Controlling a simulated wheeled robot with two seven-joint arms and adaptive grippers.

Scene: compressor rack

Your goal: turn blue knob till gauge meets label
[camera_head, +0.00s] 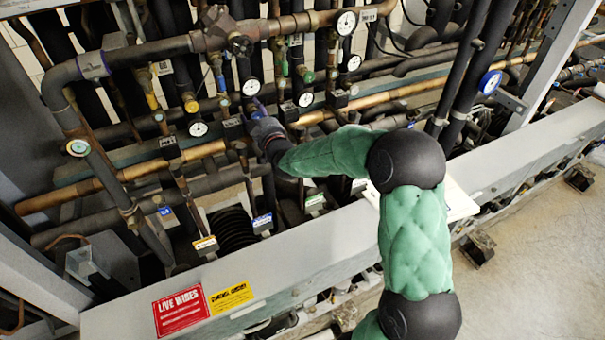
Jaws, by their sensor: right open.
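My right gripper (257,112) reaches into the pipes from the right, at the end of my green-sleeved arm. It is open, but its fingers are small and partly hidden among the pipes. A small blue-purple piece (258,104) shows at its fingertips. It looks like the blue knob, mostly covered, and I cannot tell whether the fingers touch it. A white round gauge (251,87) is just above the fingertips. A small label (232,123) is to their left. The gauge's needle is too small to read. My left gripper is not in view.
Other white gauges (198,129), (305,98), (346,23) and a blue-rimmed gauge (490,82) sit among dense pipes. A grey beam (300,255) with a red sign (181,311) runs along the front.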

